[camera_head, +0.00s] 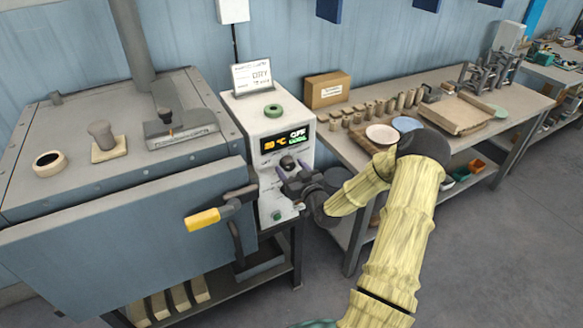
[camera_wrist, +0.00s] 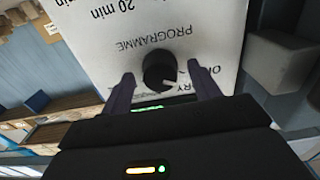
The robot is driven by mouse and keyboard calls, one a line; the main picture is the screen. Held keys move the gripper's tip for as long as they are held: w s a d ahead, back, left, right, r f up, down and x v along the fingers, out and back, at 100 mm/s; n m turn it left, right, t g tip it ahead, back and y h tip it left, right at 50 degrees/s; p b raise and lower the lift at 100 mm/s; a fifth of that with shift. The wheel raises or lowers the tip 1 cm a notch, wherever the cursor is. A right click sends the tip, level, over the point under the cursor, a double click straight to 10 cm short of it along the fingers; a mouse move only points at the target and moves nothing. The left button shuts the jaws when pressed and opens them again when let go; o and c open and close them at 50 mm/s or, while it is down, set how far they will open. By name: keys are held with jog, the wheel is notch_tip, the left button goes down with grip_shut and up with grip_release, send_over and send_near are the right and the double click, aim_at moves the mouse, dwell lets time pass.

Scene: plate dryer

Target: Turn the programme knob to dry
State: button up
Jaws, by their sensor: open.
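The programme knob (camera_wrist: 160,69) is a round black dial with a pale pointer mark, on a white panel labelled PROGRAMME. In the wrist view its mark points toward the lower right of the picture, near partly hidden lettering ending in "RY". My gripper (camera_wrist: 160,88) is open, with one finger on each side of the knob and visible gaps between. In the head view my gripper (camera_head: 290,172) is at the front of the white control box (camera_head: 268,118), by the dark knob (camera_head: 287,163). The display (camera_head: 285,139) shows orange and green text, including "OFF" and "COOL".
A grey dryer (camera_head: 120,215) with a yellow-handled lever (camera_head: 203,219) stands left of the box. A card (camera_head: 252,76) reading "DRY" and a green ring (camera_head: 273,110) sit on the box. A workbench (camera_head: 345,150) with pottery stands at the right.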

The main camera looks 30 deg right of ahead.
jog(key=shift+c, duration=0.4)
jog(key=c, duration=0.9)
jog(key=shift+m, duration=0.4)
jog(key=m+b, duration=0.1)
jog(key=m, duration=0.2)
jog(key=shift+m+b, duration=0.45)
jog(key=shift+m, duration=1.55)
jog(key=o, duration=1)
